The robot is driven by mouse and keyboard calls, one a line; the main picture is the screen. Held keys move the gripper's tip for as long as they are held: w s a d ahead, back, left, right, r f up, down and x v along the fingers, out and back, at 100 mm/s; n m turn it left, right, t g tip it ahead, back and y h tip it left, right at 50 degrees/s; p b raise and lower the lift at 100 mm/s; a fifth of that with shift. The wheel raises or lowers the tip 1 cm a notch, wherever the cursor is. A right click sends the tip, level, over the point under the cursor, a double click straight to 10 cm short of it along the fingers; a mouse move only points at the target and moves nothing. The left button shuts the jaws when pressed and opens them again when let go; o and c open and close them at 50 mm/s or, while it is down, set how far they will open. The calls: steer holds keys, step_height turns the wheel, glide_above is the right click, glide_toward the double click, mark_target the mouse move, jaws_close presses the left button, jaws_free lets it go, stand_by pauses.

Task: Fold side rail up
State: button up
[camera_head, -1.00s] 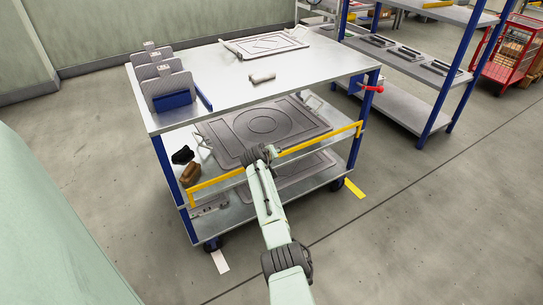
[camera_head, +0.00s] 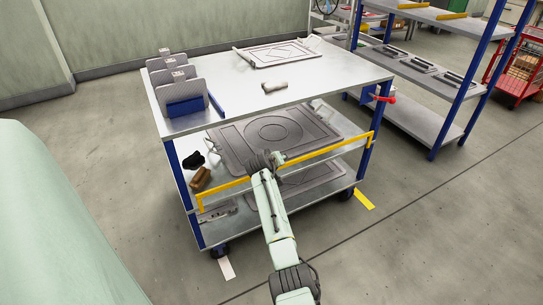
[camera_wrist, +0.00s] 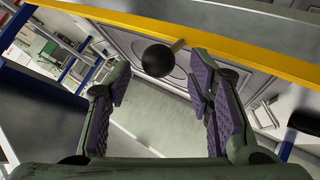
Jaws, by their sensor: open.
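The side rail (camera_head: 325,151) is a yellow bar across the near side of the blue-and-grey cart, below its top and in front of the middle shelf. In the wrist view the rail (camera_wrist: 240,48) crosses the upper part. A dark round knob (camera_wrist: 157,61) on a short stem sticks out from the rail. My gripper (camera_head: 268,160) is at the middle of the rail, hiding part of it. In the wrist view my gripper (camera_wrist: 160,85) is open, its purple-padded fingers on either side of the knob, with gaps visible; I cannot see contact.
A red handle (camera_head: 381,98) sits at the cart's right post. The cart's top (camera_head: 310,90) carries upright grey plates, a white roll and a flat panel. A grey panel (camera_head: 230,150) lies on the middle shelf. A blue rack (camera_head: 440,70) stands behind right. The near floor is clear.

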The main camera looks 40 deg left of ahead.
steer(key=v, duration=0.9)
steer(key=shift+a+r, duration=0.2)
steer(key=shift+s, duration=0.15)
